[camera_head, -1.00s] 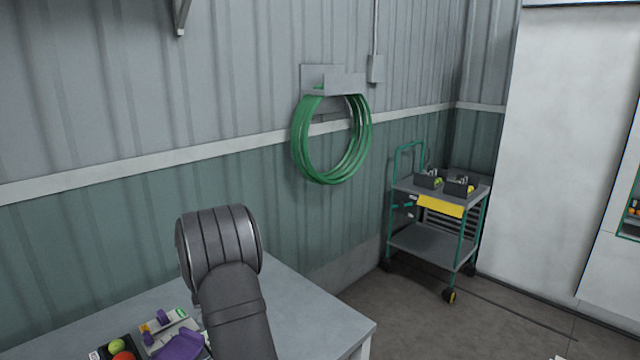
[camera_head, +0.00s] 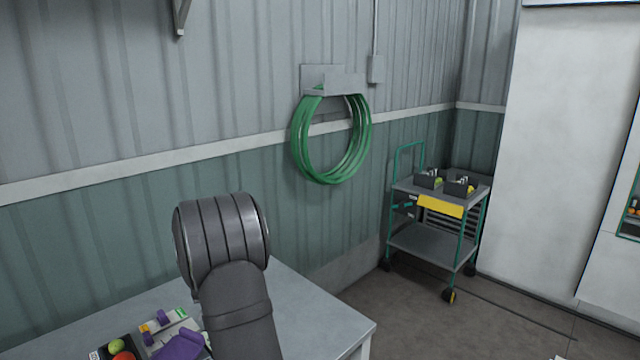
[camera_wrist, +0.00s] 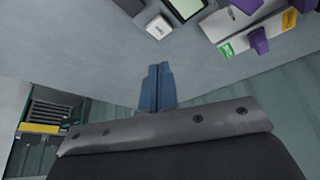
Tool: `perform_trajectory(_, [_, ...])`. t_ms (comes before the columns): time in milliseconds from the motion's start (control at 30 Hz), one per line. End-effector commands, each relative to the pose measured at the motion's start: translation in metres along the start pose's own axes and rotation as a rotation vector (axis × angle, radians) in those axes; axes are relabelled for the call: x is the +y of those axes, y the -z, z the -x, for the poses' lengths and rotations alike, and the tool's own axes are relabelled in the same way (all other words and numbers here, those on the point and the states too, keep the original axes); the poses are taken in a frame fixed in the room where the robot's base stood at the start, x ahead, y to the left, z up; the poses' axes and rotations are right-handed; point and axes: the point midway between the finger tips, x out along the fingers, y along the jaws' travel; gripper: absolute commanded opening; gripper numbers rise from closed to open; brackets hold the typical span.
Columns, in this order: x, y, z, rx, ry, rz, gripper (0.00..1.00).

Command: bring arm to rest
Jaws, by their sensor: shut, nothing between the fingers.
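My gripper (camera_wrist: 158,88) shows in the wrist view with its two blue fingers together and nothing between them. It is over the grey table, apart from the things lying there. The table (camera_head: 315,312) also shows in the head view. There my dark arm rises at the table's front, and my gripper is not visible.
A crate with red and green tomatoes (camera_head: 117,346) and a purple item (camera_head: 178,346) lie at the table's front left. A white block (camera_wrist: 158,27) shows in the wrist view. A green hose (camera_head: 297,140) hangs on the wall. A trolley (camera_head: 430,240) stands right on open floor.

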Motion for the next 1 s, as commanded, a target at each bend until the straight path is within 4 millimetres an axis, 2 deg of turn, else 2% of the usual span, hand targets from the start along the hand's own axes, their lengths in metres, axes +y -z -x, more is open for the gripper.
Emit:
perform_trajectory(533, [0.003, -0.048, -0.002, 0.195, 0.038, 0.111, 0.00])
perform_trajectory(1000, [-0.004, -0.097, 0.013, 0.359, 0.106, 0.209, 0.00])
